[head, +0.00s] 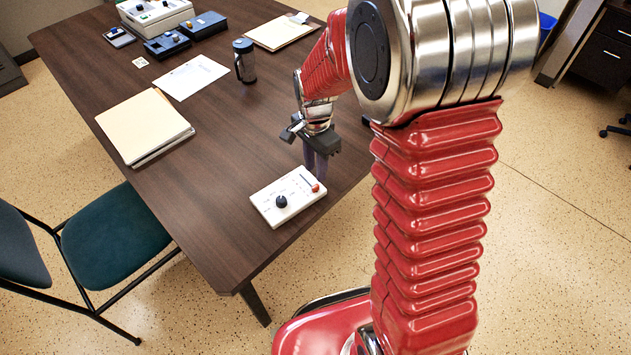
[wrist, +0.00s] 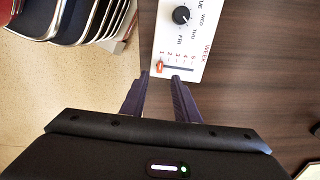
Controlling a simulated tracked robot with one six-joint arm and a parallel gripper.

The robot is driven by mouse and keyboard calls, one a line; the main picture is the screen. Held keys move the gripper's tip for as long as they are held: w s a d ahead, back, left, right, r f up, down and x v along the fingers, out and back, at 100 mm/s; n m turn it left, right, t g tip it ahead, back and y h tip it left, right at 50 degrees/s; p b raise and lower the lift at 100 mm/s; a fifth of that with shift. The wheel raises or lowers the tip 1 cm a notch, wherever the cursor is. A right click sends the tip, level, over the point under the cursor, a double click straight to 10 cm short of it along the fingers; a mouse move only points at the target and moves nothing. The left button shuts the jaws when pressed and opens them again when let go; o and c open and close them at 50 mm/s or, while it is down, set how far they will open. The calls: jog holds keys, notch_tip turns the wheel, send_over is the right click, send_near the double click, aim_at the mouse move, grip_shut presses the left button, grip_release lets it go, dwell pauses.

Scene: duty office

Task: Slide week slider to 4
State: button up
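The white control panel (head: 270,208) lies flat near the front edge of the dark table; part of it shows at the top of the wrist view (wrist: 182,40). Its week slider has an orange-red knob (wrist: 159,66) at the end of the track by the mark 1, with marks up to 5 toward the right. The knob also shows in the head view (head: 315,188). My gripper (wrist: 160,77) is open, with its two dark purple fingers apart and nothing between them. The fingertips are just short of the knob at the panel's edge; their height above it is unclear.
A black dial (wrist: 181,15) with weekday labels sits on the same panel. A folder stack (head: 143,125), a paper sheet (head: 190,77), a dark bottle (head: 244,60) and several devices are farther back on the table (head: 215,165). A teal chair (head: 115,233) stands at the left.

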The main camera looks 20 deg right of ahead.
aim_at(315, 186)
notch_tip(315, 186, down, 7)
jog(key=shift+r, duration=0.1)
jog(key=shift+c, duration=0.7)
grip_shut()
dwell(1.0)
